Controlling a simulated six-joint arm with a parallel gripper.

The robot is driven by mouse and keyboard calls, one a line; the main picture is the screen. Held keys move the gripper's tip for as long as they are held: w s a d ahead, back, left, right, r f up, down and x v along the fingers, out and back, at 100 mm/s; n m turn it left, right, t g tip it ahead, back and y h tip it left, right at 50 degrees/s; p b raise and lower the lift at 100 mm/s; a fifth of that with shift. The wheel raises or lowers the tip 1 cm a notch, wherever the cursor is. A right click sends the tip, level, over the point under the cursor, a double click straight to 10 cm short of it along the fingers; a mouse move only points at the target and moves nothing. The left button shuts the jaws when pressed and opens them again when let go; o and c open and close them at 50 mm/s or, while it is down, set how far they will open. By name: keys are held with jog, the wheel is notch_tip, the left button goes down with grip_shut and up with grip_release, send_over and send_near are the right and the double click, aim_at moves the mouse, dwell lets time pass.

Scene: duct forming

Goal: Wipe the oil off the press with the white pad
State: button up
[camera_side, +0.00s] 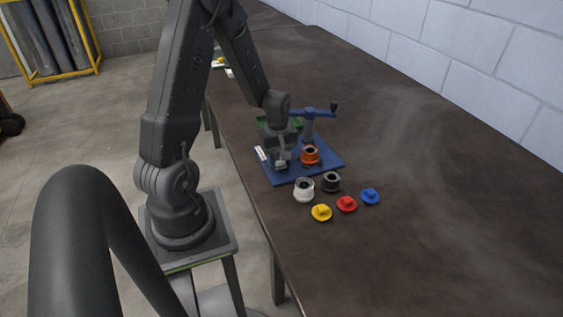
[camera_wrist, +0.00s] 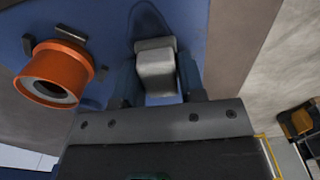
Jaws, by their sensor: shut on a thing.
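The press has a blue base plate (camera_side: 327,164) on the brown table, with a blue post and lever (camera_side: 312,113) behind. My gripper (camera_side: 281,160) is low over the left part of the plate. In the wrist view my gripper (camera_wrist: 157,82) is shut on the white pad (camera_wrist: 155,68), one finger on each side. The pad is at or just above the plate; I cannot tell whether it touches. A darker blue patch (camera_wrist: 149,18) shows on the plate just beyond the pad; it may be oil or shadow. The gripper hides part of the plate.
An orange ring (camera_side: 310,155) stands on the plate right of my gripper. A white ring (camera_side: 304,190), a black ring (camera_side: 331,182) and yellow (camera_side: 321,212), red (camera_side: 346,204) and blue (camera_side: 370,196) caps lie in front. The table's right side is clear.

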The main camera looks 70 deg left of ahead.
aim_at(285, 176)
jog(key=shift+a, duration=0.85)
jog(key=shift+d, duration=3.6)
notch_tip(285, 176, up, 8)
jog(key=shift+r, duration=0.1)
